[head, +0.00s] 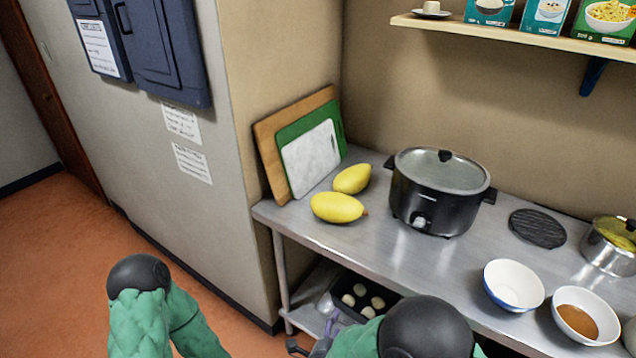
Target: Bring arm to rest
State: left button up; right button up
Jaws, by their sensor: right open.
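My right gripper (313,333) shows at the bottom, partly hidden behind my green right arm. Its jaws are open and I see nothing held between them. It is in front of the counter's lower shelf, below the counter's front edge. My left arm (145,315) comes in at the lower left, over the floor, and its gripper is out of the picture.
The metal counter (390,255) holds two yellow fruits (338,207), a black slow cooker (440,190), cutting boards (312,158), a trivet (537,228), bowls (514,284) and a pot (610,245). A dark tray (385,287) sits below. Orange floor (60,280) is open at left.

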notch_tip(320, 180, down, 10)
jog(key=w+d+n+g+y, duration=0.1)
jog(key=n+g+y, duration=0.2)
jog(key=n+g, duration=0.1)
jog(key=s+d+f+n+g+y, duration=0.3)
jog(key=s+f+n+g+y, duration=0.3)
jog(key=s+f, duration=0.7)
jog(key=s+n+g, duration=0.2)
jog(key=shift+s+f+g, duration=0.25)
jog(key=shift+f+g, duration=0.15)
